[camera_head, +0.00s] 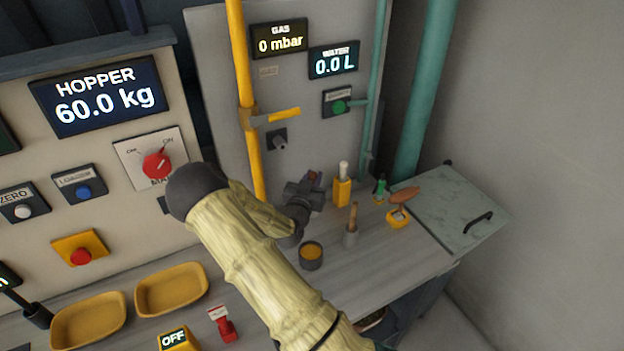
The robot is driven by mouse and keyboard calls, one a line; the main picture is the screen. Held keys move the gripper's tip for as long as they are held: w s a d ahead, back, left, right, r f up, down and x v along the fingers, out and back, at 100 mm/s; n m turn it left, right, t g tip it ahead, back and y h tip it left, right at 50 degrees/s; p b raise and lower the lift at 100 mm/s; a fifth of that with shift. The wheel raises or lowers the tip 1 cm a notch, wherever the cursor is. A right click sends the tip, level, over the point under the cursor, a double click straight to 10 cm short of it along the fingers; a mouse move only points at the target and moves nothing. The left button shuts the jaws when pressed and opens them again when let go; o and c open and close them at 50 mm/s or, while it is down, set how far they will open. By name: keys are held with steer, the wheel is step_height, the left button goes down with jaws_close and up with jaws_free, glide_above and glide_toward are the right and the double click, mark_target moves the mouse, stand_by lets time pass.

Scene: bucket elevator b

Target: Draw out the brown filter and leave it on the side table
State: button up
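My gripper (308,188) is at the end of my cream-sleeved arm, over the back of the grey worktop in front of the grey panel. A small reddish-brown piece (314,176) shows at its fingertips; I cannot tell whether it is held or lies behind them. The view does not show whether the fingers are open or shut. No part is clearly recognisable as the brown filter. A brown oval piece (405,195) sits tilted above a small yellow holder (398,218), right of my gripper. I cannot make out a separate side table.
A yellow block with a white top (342,190), a grey cup with a brown stick (351,234) and a dark pot (311,256) stand near my gripper. A yellow pipe (242,90) rises behind. A greenish lid with a handle (450,205) is right. Yellow trays (171,290) lie left.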

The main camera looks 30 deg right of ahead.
jaws_close()
steer(key=shift+r, duration=0.7)
stand_by(0.6)
steer(key=shift+r+p, duration=0.1)
steer(key=shift+p, duration=0.2)
steer(key=shift+s+r, duration=0.1)
steer(key=shift+r, duration=0.2)
steer(key=shift+r+p, duration=0.65)
steer(key=shift+r, duration=0.3)
step_height(320, 180, up, 9)
steer(key=p, duration=0.4)
steer(key=shift+p, duration=0.35)
stand_by(1.1)
steer(key=shift+r, duration=0.1)
